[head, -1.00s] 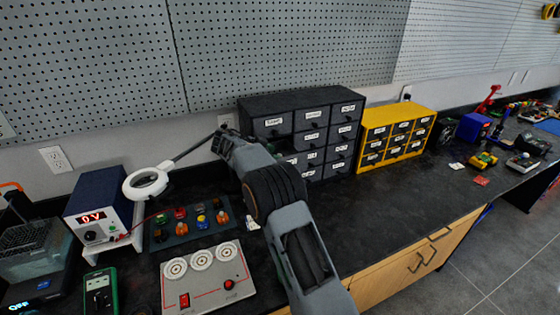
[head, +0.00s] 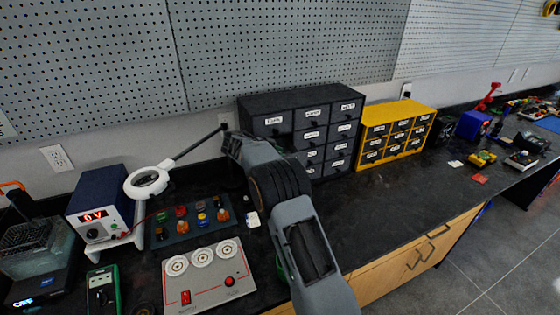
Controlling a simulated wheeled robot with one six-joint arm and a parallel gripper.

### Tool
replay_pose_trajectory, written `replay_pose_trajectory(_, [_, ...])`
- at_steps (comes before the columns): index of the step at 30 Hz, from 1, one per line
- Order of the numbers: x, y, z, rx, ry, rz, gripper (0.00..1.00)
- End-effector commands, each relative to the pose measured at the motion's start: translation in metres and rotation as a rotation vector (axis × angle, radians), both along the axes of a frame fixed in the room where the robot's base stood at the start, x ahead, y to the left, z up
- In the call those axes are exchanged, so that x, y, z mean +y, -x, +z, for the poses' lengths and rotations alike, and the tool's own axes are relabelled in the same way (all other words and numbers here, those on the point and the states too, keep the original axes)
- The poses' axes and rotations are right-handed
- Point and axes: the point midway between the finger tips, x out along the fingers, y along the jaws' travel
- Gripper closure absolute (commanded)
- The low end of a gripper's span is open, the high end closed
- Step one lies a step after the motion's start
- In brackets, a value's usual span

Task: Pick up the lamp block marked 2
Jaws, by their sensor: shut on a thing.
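The lamp blocks, with coloured caps, stand in rows on a dark tray (head: 160,241) on the bench. The caps are red, green, yellow, blue and orange, among them an orange lamp block (head: 223,215) at the right end. The marks on the blocks are too small to read, so I cannot tell which one is marked 2. My arm reaches across the bench just right of the tray. My gripper does not show; the arm appears to hide it, with whatever it holds.
A grey panel (head: 212,293) with three white dials is in front of the tray. A power supply (head: 95,205) and a white ring magnifier (head: 147,181) are at left. A small white thing (head: 253,219) lies beside my arm.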

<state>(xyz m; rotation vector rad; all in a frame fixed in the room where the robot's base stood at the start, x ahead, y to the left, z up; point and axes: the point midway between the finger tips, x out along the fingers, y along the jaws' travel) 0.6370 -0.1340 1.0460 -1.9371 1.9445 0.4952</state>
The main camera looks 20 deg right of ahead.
Motion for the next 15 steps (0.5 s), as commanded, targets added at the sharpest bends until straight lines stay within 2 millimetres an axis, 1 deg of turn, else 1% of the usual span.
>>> replay_pose_trajectory(1, [0.0,0.0,0.0001,0.0,0.0,0.0,0.73])
replay_pose_trajectory(3, [0.0,0.0,0.0001,0.0,0.0,0.0,0.8])
replay_pose_trajectory(11, [0.0,-0.0001,0.001,-0.001,0.0,0.0,0.8])
replay_pose_trajectory(15, [0.0,-0.0004,0.0069,-0.003,0.0,0.001,0.8])
